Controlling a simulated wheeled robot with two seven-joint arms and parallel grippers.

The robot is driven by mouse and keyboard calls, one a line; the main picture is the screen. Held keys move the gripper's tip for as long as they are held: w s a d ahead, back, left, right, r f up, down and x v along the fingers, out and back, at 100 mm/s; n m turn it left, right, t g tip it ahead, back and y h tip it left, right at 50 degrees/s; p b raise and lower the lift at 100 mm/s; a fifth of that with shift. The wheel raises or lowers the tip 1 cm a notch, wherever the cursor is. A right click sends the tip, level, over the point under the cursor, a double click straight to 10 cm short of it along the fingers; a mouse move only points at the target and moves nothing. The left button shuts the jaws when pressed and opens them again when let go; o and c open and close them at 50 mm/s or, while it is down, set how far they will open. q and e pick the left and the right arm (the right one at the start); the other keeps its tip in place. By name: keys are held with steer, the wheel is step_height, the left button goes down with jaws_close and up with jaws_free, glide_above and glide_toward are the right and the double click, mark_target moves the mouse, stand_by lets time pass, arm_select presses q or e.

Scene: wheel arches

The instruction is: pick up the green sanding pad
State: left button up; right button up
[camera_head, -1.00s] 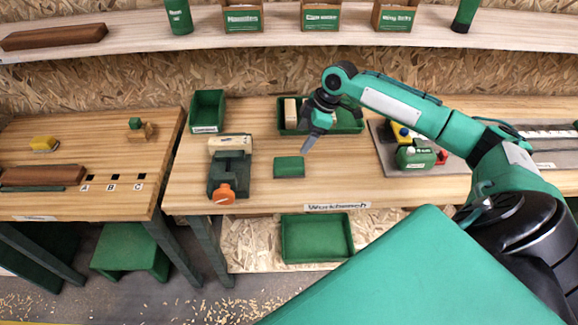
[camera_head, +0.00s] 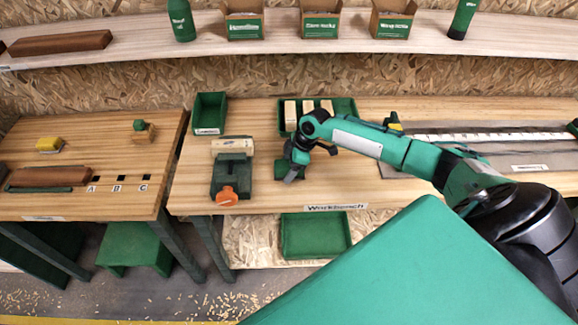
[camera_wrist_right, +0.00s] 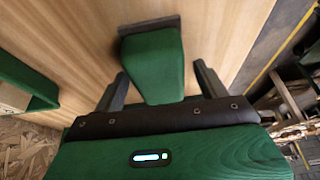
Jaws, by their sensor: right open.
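The green sanding pad (camera_head: 282,168) lies on the workbench, partly hidden by my right gripper in the head view. In the right wrist view the pad (camera_wrist_right: 152,62) shows as a green block on a dark base, between the two fingers. My right gripper (camera_head: 293,176) points down at the pad. In the wrist view its fingers (camera_wrist_right: 163,82) are open, one on each side of the pad, with gaps visible. My left gripper is not in view.
A green vise (camera_head: 229,175) with an orange knob stands left of the pad. A green tray (camera_head: 347,108) with wooden blocks lies behind. A green bin (camera_head: 209,113) is at the back left. The bench front near the label (camera_head: 335,207) is clear.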

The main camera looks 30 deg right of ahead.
steer(key=shift+f, duration=0.25)
stand_by(0.5)
steer(key=c, duration=1)
steer(key=shift+o, duration=0.2)
steer(key=shift+r, duration=0.15)
step_height(320, 180, up, 20)
steer(key=b, duration=0.4)
steer(key=shift+r+b, duration=0.15)
steer(key=shift+b, duration=0.25)
steer(key=shift+o, duration=1)
steer(key=shift+c, duration=0.4)
